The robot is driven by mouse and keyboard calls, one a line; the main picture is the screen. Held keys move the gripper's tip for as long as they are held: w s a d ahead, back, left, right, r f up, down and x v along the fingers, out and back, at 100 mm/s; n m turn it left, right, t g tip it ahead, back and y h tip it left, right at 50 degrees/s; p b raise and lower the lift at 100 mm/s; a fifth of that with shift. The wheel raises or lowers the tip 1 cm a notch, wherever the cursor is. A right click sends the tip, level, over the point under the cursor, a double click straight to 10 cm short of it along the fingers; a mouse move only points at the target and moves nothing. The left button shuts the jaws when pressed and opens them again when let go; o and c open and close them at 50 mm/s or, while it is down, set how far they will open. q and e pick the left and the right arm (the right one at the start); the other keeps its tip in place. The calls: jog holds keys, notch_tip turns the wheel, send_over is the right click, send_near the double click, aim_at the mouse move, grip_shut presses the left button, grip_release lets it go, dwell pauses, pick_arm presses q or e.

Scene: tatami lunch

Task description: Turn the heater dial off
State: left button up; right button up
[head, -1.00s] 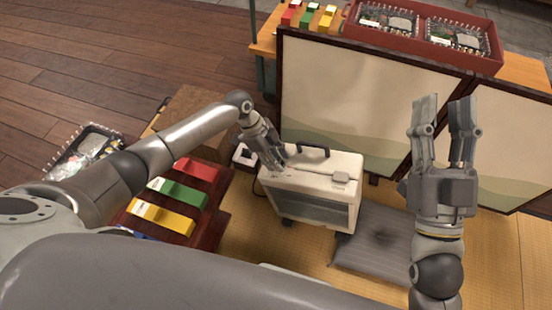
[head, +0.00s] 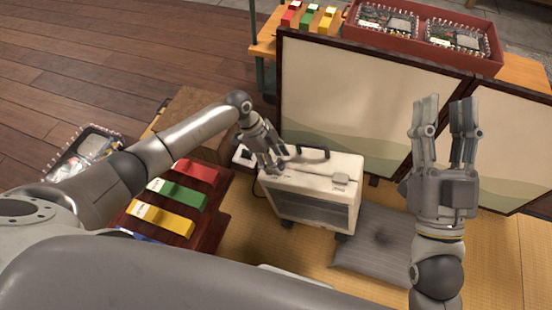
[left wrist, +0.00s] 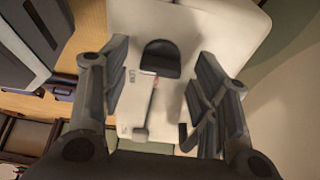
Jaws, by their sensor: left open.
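The heater (head: 306,211) is a cream box with a dark front window and a black carry handle (head: 313,150) on top. My left gripper (head: 275,171) is open at the heater's upper left corner and hides part of its top. In the left wrist view, a dark rounded knob (left wrist: 160,58), apparently the dial, shows between the spread fingers of my left gripper (left wrist: 161,50). Lettering like "LOW" is beside it, and a thin bar with a red mark runs from it. Contact cannot be told. My right gripper (head: 445,103) is empty, fingers spread and pointing up.
A folding screen (head: 360,95) stands right behind the heater. A grey cushion (head: 372,245) lies to its right on the tatami. A dark stand with red, green and yellow blocks (head: 178,193) is to its left.

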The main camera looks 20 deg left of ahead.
pick_arm(q)
jog(key=v, duration=1.1)
jog(key=shift+a+r, duration=0.2)
jog(key=shift+r, duration=0.15)
